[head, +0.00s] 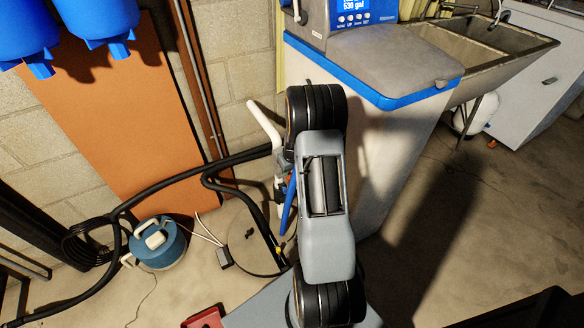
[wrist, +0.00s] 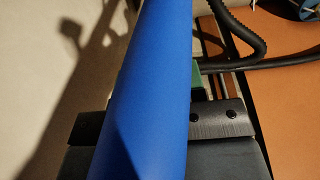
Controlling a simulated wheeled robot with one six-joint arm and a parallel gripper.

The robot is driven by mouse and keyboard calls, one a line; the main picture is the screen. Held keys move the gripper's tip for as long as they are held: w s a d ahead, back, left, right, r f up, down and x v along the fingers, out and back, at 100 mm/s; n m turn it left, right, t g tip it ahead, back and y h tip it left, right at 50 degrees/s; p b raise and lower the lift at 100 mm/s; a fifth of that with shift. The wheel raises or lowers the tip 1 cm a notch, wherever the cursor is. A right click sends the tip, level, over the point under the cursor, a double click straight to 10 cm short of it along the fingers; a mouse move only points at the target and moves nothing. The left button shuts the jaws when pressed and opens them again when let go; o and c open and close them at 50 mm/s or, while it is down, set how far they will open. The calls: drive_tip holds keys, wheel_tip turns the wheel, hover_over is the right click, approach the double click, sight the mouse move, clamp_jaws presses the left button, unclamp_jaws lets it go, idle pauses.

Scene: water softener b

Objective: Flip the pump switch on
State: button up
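A blue and white canister-shaped unit with a pale handle (head: 157,243), possibly the pump, stands on the floor at lower left in the head view. A small dark box (head: 224,258) on pale cables lies to its right; I cannot tell whether it is the switch. In the head view my arm hides my gripper. In the wrist view dark parts of my gripper (wrist: 155,125) show on both sides of a blue pipe (wrist: 150,85). The pipe covers the gap between them, so I cannot tell whether they grip it. A blue pipe also shows beside my arm (head: 288,207).
The softener cabinet (head: 375,130) stands right of my arm, with a sink (head: 485,45) beyond. Black hoses (head: 190,173) run from the wall side towards my arm. Blue filter housings (head: 105,20) hang at upper left.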

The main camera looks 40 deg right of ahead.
drive_tip(key=shift+r, duration=0.15)
drive_tip(key=c, duration=0.5)
drive_tip(key=shift+o, duration=0.2)
drive_tip(key=shift+r+p, duration=0.3)
drive_tip(key=shift+r, duration=0.25)
drive_tip(key=shift+r+p, duration=0.3)
drive_tip(key=shift+r, duration=0.35)
drive_tip(key=shift+w+r, duration=0.1)
drive_tip(key=shift+r, duration=0.25)
drive_tip(key=shift+c, duration=0.2)
drive_tip(key=shift+r, duration=0.15)
